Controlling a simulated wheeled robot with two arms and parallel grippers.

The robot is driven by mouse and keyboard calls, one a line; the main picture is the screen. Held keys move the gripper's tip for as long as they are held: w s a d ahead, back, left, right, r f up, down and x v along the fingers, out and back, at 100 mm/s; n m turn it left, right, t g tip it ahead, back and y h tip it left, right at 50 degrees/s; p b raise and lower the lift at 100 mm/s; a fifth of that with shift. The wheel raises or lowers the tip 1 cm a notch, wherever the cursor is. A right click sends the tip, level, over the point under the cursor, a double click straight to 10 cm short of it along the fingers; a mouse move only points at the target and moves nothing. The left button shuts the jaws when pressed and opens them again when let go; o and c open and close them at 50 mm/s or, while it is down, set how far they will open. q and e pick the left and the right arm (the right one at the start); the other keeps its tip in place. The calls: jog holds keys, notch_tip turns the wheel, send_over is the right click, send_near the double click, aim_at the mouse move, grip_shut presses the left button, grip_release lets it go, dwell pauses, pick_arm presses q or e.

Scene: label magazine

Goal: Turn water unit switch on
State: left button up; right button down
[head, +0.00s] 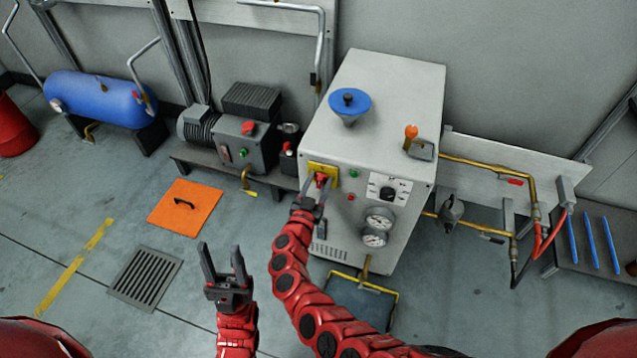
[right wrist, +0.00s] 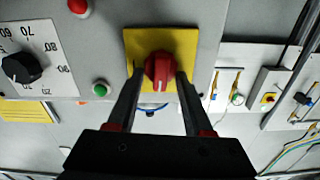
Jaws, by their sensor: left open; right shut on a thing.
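The water unit (head: 375,95) is a grey-white cabinet against the wall. Its switch is a red knob (head: 321,178) on a yellow plate (head: 331,168) on the front panel. In the right wrist view the red knob (right wrist: 159,72) sits on the yellow plate (right wrist: 137,45), its grip ridge roughly upright in that picture. My right gripper (head: 320,187) is shut on the knob, one finger on each side (right wrist: 158,88). My left gripper (head: 222,256) is open and empty, above the floor left of the unit.
A green button (head: 354,174), a black dial (head: 387,193) and two gauges (head: 379,218) are on the same panel. A grey motor unit (head: 245,145) stands to the left. Brass pipes (head: 487,163) run to the right. Floor near an orange hatch (head: 184,207) is open.

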jog(key=m+b, duration=0.2)
jog(key=m, duration=0.1)
jog(key=m+b, duration=0.1)
jog(key=m, duration=0.1)
jog(key=shift+s+d+f, duration=0.15)
jog(key=shift+d+f, duration=0.05)
jog(key=shift+f, duration=0.15)
jog(key=m+b, duration=0.3)
jog(key=shift+d+f+m, duration=0.1)
jog(key=shift+d+m, duration=0.05)
jog(key=shift+m, duration=0.25)
jog(key=m+b, duration=0.4)
jog(key=m, duration=0.1)
jog(key=shift+f+b, duration=0.25)
jog(key=shift+b, duration=0.1)
jog(key=shift+r+m+b, duration=0.1)
jog(key=shift+m+b, duration=1.15)
jog(key=shift+m, duration=0.35)
jog(key=shift+c, duration=1.6)
grip_release()
